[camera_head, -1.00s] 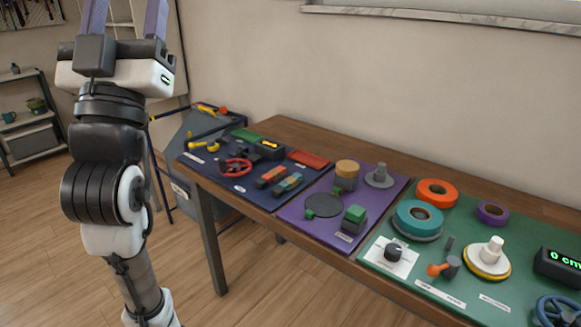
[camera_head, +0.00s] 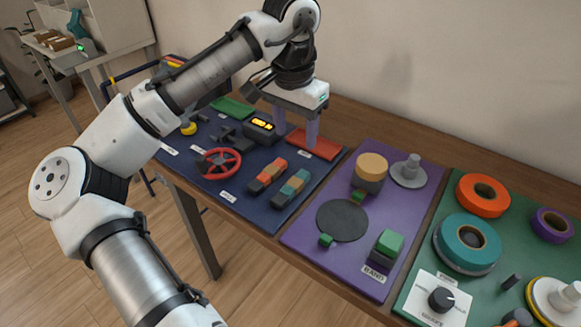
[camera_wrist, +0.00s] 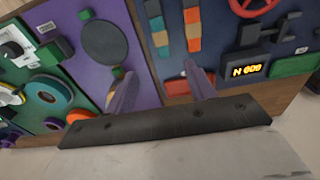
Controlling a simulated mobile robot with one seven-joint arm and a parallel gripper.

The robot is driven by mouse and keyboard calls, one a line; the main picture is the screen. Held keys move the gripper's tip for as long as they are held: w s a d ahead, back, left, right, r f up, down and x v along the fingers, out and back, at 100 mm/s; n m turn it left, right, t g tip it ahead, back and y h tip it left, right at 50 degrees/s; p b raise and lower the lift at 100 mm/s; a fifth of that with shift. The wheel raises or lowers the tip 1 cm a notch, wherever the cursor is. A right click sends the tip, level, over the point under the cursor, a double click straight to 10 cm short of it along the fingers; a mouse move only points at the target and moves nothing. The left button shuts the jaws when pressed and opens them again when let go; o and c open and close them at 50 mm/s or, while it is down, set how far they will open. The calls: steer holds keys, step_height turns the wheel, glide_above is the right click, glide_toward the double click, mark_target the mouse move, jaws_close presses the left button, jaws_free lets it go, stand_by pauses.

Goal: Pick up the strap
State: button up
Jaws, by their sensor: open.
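No piece is plainly marked as the strap, and I cannot tell which one it is. The nearest candidate is a flat red piece (camera_head: 318,146) on the dark blue mat (camera_head: 240,196), near the table's back. My gripper (camera_head: 296,136) points down at this piece with its two purple fingers apart and nothing seen between them. One finger overlaps the red piece in the head view; contact cannot be told. In the wrist view, the red piece (camera_wrist: 178,87) shows beside the right finger of my gripper (camera_wrist: 160,76).
Two segmented blocks (camera_head: 268,176) lie in front, with a red wheel (camera_head: 217,163) and a lit display box (camera_head: 262,126) to the left. A flat green piece (camera_head: 232,108) lies behind. The purple mat (camera_head: 300,238) to the right holds a dark disc (camera_head: 342,220).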

mark_target(292, 185)
steer(key=shift+g+y, duration=0.3)
steer(key=f, duration=1.4)
steer(key=shift+s+a+p, duration=0.25)
steer(key=shift+a+p, duration=0.05)
steer(key=shift+p, duration=0.05)
steer(key=c, duration=1.1)
